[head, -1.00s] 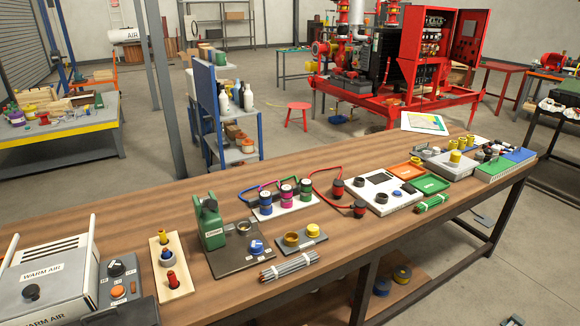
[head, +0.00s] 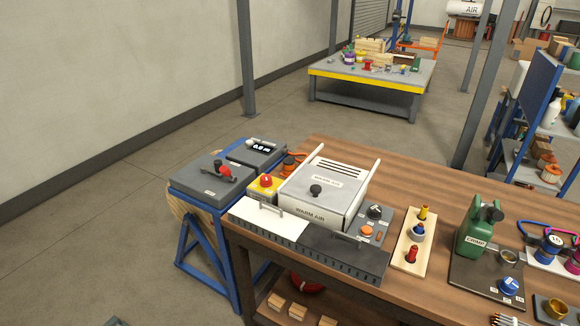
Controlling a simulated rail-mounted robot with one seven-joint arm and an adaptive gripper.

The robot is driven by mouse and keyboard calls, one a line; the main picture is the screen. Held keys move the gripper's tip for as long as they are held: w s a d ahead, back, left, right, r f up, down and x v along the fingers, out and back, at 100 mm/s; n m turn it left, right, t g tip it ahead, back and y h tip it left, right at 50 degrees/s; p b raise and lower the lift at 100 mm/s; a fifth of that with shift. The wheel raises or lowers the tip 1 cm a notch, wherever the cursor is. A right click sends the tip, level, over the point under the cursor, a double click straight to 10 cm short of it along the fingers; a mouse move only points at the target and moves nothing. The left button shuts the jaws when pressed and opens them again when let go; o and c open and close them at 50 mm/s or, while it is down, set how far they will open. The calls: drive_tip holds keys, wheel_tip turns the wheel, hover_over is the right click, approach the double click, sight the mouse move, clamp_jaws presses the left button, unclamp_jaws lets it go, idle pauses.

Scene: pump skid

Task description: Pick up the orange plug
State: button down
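I see no part of my gripper in the head view. No thing here is clearly the orange plug. A small orange item (head: 291,161), perhaps a plug or a cable, is partly hidden behind the left side of the warm air box (head: 322,190); I cannot tell its shape. A pale wooden board (head: 402,262) to the right of the box holds a yellow peg (head: 424,212), a blue piece (head: 418,231) and a red peg (head: 411,254), all upright. An orange knob or button (head: 366,231) is on the box's grey control panel.
A yellow box with a red button (head: 266,182) stands left of the warm air box. A green crimp tool (head: 475,228) stands right.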

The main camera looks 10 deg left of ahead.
drive_tip(key=shift+c, duration=2.1)
unclamp_jaws()
